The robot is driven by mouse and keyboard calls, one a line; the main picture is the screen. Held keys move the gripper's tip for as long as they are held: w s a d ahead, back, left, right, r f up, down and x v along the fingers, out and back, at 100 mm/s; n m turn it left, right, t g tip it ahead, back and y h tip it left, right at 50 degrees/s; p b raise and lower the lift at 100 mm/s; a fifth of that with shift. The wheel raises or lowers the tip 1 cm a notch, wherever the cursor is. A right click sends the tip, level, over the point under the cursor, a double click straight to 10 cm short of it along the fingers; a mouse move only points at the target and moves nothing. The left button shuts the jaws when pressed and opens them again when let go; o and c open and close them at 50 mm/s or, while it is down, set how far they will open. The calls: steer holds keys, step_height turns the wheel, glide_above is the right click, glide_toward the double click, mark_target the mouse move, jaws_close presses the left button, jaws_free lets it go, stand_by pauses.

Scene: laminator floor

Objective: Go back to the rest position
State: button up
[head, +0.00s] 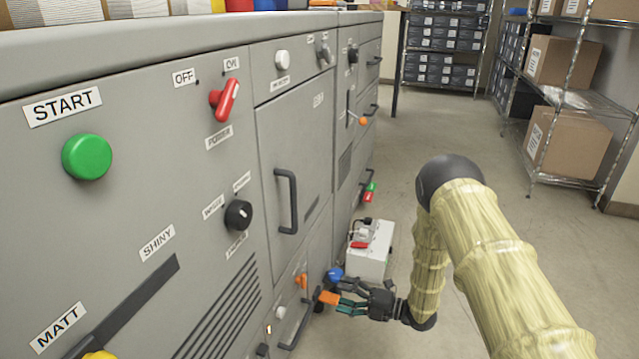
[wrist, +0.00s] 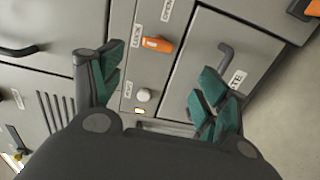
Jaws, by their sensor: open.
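My gripper (head: 345,296) is low in front of the grey machine (head: 120,215), near its lower panels in the head view. In the wrist view its two teal-padded fingers (wrist: 160,85) are spread wide apart with nothing between them but the panel behind. An orange lever (wrist: 157,44) beside a LOCK label and a pale round knob (wrist: 144,95) show on that panel. In the head view an orange piece (head: 329,297) and a blue knob (head: 333,275) appear close to the fingertips. I cannot tell whether the fingers touch either of them.
A white box (head: 371,251) with red and black parts stands on the floor just beyond my gripper. Dark door handles (head: 287,201) stick out from the machine front. A wire shelf with cardboard boxes (head: 566,142) stands at the right. The floor (head: 400,150) between is clear.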

steer(key=s+d+f+m+h, duration=0.3)
steer(key=s+f+m+h, duration=0.3)
steer(key=s+f+m, duration=0.3)
steer(key=s+d+f+m+h, duration=0.3)
steer(key=s+f+m+h, duration=0.3)
steer(key=s+m, duration=0.4)
steer(key=s+d+m+g+h, duration=0.2)
steer(key=s+d+m+g, duration=0.3)
steer(key=s, duration=0.9)
steer(key=s+d+m+g+h, duration=0.1)
steer(key=s+m+g+h, duration=0.1)
steer(key=s+m, duration=0.85)
step_height(320, 180, up, 37)
steer(key=s+n+p, duration=0.2)
steer(key=n+p, duration=0.1)
steer(key=p, duration=3.3)
steer(key=shift+s+a+r+h+p, duration=0.2)
steer(key=shift+s+h+p, duration=0.1)
steer(key=shift+p, duration=0.1)
